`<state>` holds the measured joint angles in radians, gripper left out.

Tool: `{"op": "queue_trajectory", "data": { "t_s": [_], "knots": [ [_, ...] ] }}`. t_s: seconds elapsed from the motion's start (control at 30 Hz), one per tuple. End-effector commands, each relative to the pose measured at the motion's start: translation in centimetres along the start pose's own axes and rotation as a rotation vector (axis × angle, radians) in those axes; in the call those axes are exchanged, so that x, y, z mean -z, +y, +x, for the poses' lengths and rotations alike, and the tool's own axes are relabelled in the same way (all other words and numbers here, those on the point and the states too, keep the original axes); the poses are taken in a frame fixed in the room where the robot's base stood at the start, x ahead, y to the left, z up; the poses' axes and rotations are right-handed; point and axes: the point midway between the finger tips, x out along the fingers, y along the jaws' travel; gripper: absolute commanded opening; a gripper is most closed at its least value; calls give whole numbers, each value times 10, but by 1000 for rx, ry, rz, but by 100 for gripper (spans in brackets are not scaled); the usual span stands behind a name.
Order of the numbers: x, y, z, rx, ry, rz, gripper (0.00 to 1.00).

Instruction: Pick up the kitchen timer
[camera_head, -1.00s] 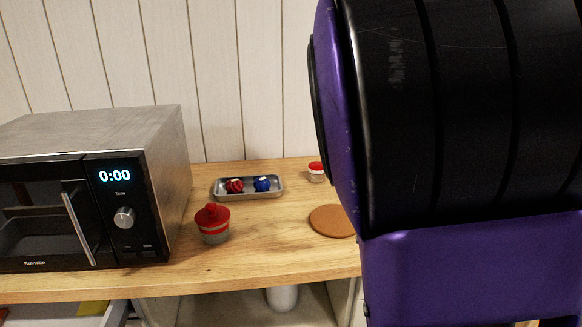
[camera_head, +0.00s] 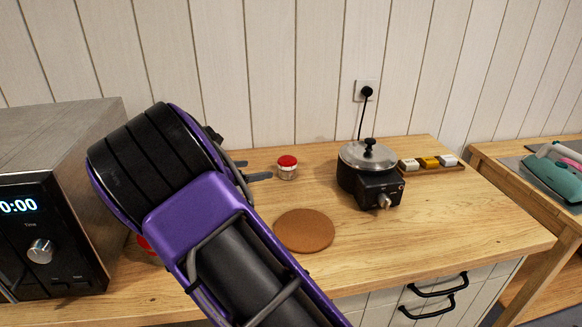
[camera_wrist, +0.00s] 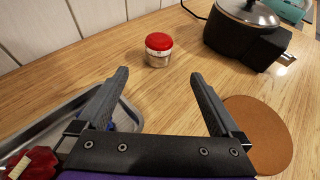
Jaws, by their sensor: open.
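A small round item with a red top and a pale body, which looks like the kitchen timer (camera_head: 287,168), stands upright on the wooden counter near the back wall. In the wrist view the kitchen timer (camera_wrist: 158,50) is ahead of my gripper (camera_wrist: 160,74), roughly centred between the fingertips and beyond them. My gripper (camera_head: 252,170) is open and empty, and in the head view its fingers point right toward the timer, with a small gap. My arm hides part of the counter at the left.
A metal tray (camera_wrist: 72,107) with a red item (camera_wrist: 32,162) lies under the left finger. A cork mat (camera_head: 304,230) lies in front. A lidded black cooker (camera_head: 368,170) stands right of the timer. A microwave (camera_head: 60,200) stands at the left.

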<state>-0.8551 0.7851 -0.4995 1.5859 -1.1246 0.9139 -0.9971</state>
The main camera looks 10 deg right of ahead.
Motion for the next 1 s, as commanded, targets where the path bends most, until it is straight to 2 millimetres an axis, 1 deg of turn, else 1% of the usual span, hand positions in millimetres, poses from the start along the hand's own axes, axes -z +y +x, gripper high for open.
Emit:
{"op": "queue_trajectory", "data": {
  "t_s": [0.3, 0.43, 0.5, 0.6, 0.77, 1.0],
  "knots": [
    [0, -2, 67, 5, -1, 1, 100],
    [0, -2, 93, 4, 0, 1, 100],
    [0, -1, 104, 4, 0, 1, 100],
    [-1, -1, 113, 3, 0, 2, 100],
    [-1, -1, 122, 3, 0, 2, 100],
    [-1, 3, 158, 4, 0, 3, 100]
  ]
}}
